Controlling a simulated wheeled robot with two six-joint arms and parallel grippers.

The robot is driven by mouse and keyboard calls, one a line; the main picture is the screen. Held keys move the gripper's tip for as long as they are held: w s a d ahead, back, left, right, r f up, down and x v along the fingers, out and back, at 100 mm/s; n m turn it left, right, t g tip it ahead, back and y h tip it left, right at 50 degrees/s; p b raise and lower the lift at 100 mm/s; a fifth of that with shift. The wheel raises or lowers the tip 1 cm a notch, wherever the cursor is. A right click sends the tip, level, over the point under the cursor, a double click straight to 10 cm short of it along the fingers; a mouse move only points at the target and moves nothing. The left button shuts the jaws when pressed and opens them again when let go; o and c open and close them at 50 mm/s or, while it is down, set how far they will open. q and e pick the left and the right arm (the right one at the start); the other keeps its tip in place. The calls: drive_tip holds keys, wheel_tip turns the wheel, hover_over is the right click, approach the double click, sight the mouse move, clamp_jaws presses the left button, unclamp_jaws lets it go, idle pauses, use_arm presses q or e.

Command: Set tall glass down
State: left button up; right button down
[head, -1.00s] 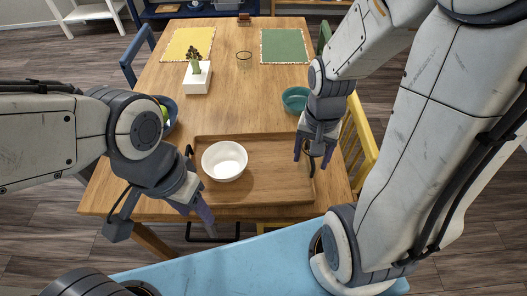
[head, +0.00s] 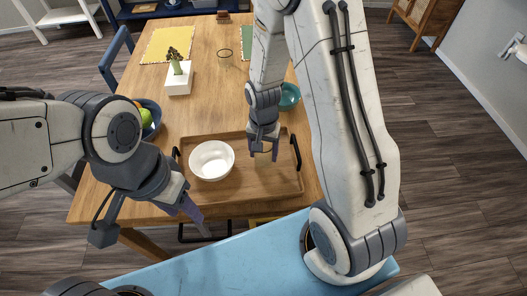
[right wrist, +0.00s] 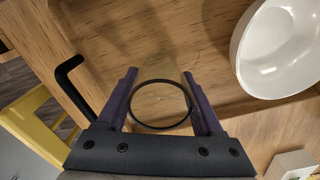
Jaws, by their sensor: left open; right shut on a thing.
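My right gripper (head: 263,152) is over the right part of the wooden tray (head: 245,199), inside its right black handle. It is shut on the tall glass (right wrist: 160,104), a clear glass whose dark round rim shows between the fingers in the right wrist view. The glass's base is hard to make out, so I cannot tell whether it touches the tray. A white bowl (head: 211,160) sits in the tray to the left of the gripper; it also shows in the right wrist view (right wrist: 285,45). My left gripper (head: 195,215) is open and empty by the tray's front left corner.
A bowl of fruit (head: 150,118) stands on the table left of the tray. A teal bowl (head: 289,96) is behind my right arm.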

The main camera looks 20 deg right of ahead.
drive_tip(key=shift+f, duration=0.2)
drive_tip(key=shift+c, duration=0.2)
unclamp_jaws()
drive_tip(key=shift+r, duration=0.1)
